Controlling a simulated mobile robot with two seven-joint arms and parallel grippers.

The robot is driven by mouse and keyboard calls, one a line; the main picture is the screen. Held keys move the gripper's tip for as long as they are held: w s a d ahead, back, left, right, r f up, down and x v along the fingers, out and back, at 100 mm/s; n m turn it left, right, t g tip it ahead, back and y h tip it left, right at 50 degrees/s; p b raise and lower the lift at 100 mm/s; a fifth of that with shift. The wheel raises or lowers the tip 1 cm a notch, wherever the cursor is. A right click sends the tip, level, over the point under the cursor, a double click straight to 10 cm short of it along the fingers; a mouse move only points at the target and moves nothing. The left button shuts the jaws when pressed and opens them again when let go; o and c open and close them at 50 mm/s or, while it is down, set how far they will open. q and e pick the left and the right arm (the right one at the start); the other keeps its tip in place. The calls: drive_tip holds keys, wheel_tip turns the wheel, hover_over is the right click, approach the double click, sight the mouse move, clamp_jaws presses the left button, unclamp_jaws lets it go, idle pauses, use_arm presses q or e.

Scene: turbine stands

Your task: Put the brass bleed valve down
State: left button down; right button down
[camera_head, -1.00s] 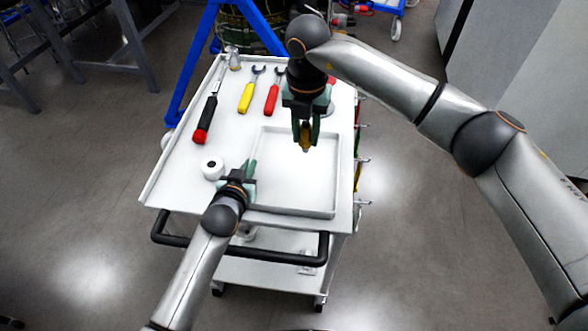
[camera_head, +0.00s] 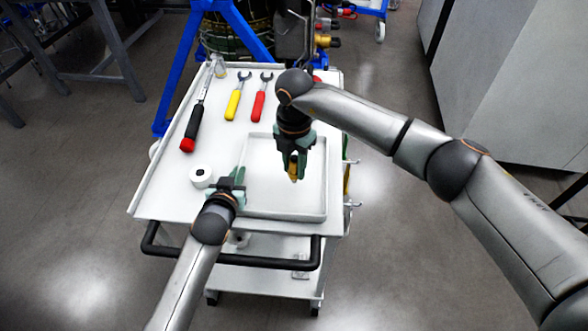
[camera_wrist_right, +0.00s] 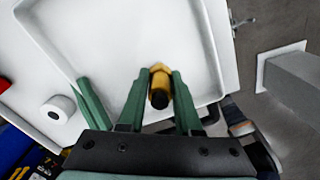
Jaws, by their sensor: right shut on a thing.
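The brass bleed valve (camera_wrist_right: 158,82) is a small yellow-gold fitting with a dark round end. It also shows in the head view (camera_head: 293,172), below my right gripper (camera_head: 294,165). My right gripper is shut on it, with green fingers on both sides, and holds it over the shallow white tray (camera_head: 318,190) on the cart. I cannot tell how high the valve is above the tray floor. My left gripper (camera_head: 238,178) is at the tray's left edge; its fingertips are small and partly hidden, so its opening is unclear.
A white tape roll (camera_head: 201,176) lies left of the tray. The tray floor looks empty. A blue stand (camera_head: 170,105) rises behind.

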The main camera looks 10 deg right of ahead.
drive_tip(key=shift+f, duration=0.8)
drive_tip(key=shift+f, duration=0.1)
drive_tip(key=c, duration=0.6)
unclamp_jaws()
wheel_tip(320, 180, up, 12)
drive_tip(key=shift+r, duration=0.1)
use_arm(q)
drive_tip(key=c, duration=1)
unclamp_jaws()
